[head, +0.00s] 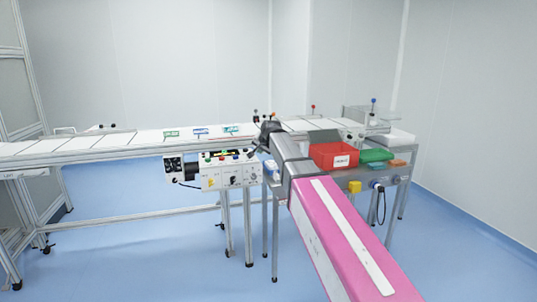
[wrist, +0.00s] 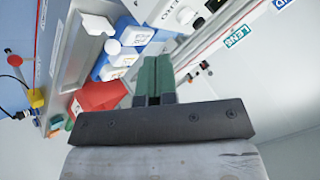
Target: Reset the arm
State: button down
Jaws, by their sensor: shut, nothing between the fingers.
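My arm reaches forward from the lower right in the head view, with a pink link and then a grey link. Its dark wrist end (head: 270,131) is over the line, beside the control box. In the wrist view my gripper (wrist: 153,62) has green fingers, which are together with nothing between them. In the head view the fingers are not clear behind the wrist. In the wrist view, blue-and-white bottles (wrist: 120,46) appear just left of the fingers; I cannot tell the exact gap.
A white control box (head: 230,177) with buttons hangs below the conveyor (head: 90,145). A red bin (head: 333,156), a green bin (head: 377,156) and an orange item (head: 397,163) sit right of my arm. A yellow box (head: 354,187) is on the bench front. Blue floor at left is clear.

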jog(key=s+d+f+n+g+h, duration=0.1)
jog(key=s+d+f, duration=0.35)
jog(key=f, duration=0.25)
jog(key=s+d+f+g, duration=0.2)
jog(key=s+d+f, duration=0.25)
jog(key=f, duration=0.25)
jog(key=s+d+f+n+g+h, duration=0.1)
jog(key=s+d+f, duration=0.35)
jog(key=f, duration=0.25)
jog(key=s+d+f+n+g, duration=0.1)
jog(key=s+d+f, duration=0.2)
jog(key=s, duration=0.3)
jog(key=s+d+f+g, duration=0.2)
jog(key=s+d+f, duration=0.1)
jog(key=s+f, duration=0.3)
jog(key=s+d+f+n+g+h, duration=0.1)
jog(key=s+f, duration=0.3)
jog(key=s, duration=0.4)
jog(key=shift+d+f+n, duration=0.3)
jog(key=shift+d, duration=0.6)
